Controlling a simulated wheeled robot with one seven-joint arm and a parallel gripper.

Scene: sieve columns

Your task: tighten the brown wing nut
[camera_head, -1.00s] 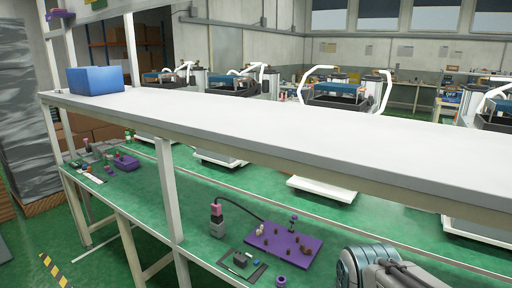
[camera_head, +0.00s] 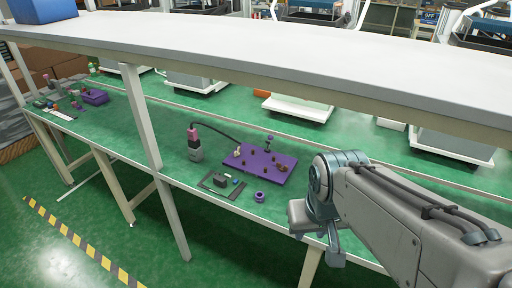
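A purple plate (camera_head: 284,174) lies flat on the green bench, with several small brown parts on it. One brown part (camera_head: 252,163) is near its left middle and another (camera_head: 277,170) is lower down. At this size I cannot tell which is the brown wing nut. A dark upright piece with a purplish top (camera_head: 269,140) stands at the plate's far edge. My gripper (camera_head: 317,246) is right of and nearer than the plate, at the bench's front edge. Its two finger parts look apart with nothing between them, and it touches nothing on the plate.
A grey device with a pink top (camera_head: 194,145) stands left of the plate, with a black cable. A dark tray (camera_head: 219,188) and purple ring (camera_head: 259,197) lie in front. A white shelf (camera_head: 260,48) and post (camera_head: 140,115) frame the bench.

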